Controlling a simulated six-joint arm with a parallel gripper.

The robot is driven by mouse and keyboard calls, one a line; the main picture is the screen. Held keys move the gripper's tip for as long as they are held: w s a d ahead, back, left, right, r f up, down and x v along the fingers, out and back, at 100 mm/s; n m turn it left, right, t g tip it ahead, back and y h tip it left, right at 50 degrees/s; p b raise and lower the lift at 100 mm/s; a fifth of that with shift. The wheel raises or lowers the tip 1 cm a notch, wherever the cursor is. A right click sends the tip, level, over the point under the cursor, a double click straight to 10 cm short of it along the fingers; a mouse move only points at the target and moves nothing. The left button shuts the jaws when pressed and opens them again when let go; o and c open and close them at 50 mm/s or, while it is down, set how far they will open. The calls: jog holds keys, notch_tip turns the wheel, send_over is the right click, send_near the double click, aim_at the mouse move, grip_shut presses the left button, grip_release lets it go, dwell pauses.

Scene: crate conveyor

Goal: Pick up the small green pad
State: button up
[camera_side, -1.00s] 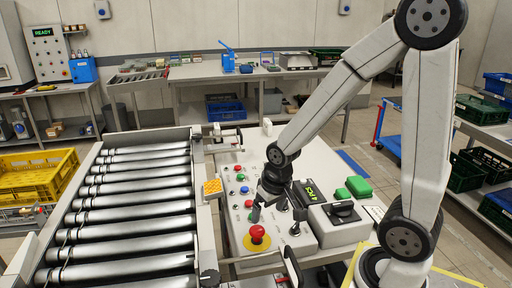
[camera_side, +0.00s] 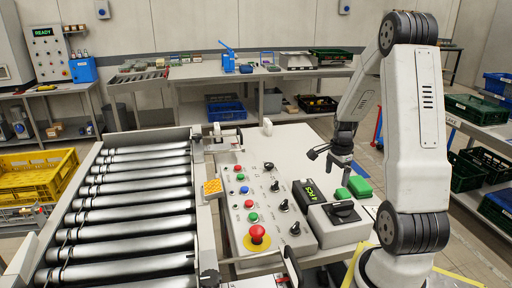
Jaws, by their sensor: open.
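Two green pads lie side by side on the light table top, right of the control box. The smaller green pad (camera_side: 343,194) is nearer the camera and to the left. The larger green pad (camera_side: 360,186) is just behind it to the right. My gripper (camera_side: 331,166) is open and empty, pointing down above and behind the pads. One finger reaches left over the table; the other hangs above the pads in the picture. The exact height of the gripper over the table is hard to tell.
A control box (camera_side: 262,228) with buttons, knobs and a red emergency stop (camera_side: 257,234) stands left of the pads. A roller conveyor (camera_side: 131,206) fills the left side. The table behind the control box is mostly clear.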

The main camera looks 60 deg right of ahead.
aim_at(344, 192)
jog(key=s+d+m, duration=0.2)
jog(key=shift+s+d+f, duration=0.2)
jog(key=shift+s+d, duration=0.1)
jog(key=shift+s, duration=0.05)
jog(key=shift+f, duration=1.3)
jog(key=shift+f, duration=0.1)
jog(key=shift+a+f, duration=0.1)
jog(key=shift+f, duration=2.4)
jog(key=shift+c, duration=0.2)
jog(key=c, duration=1.1)
jog(key=shift+r, duration=0.15)
jog(key=shift+r, duration=4.9)
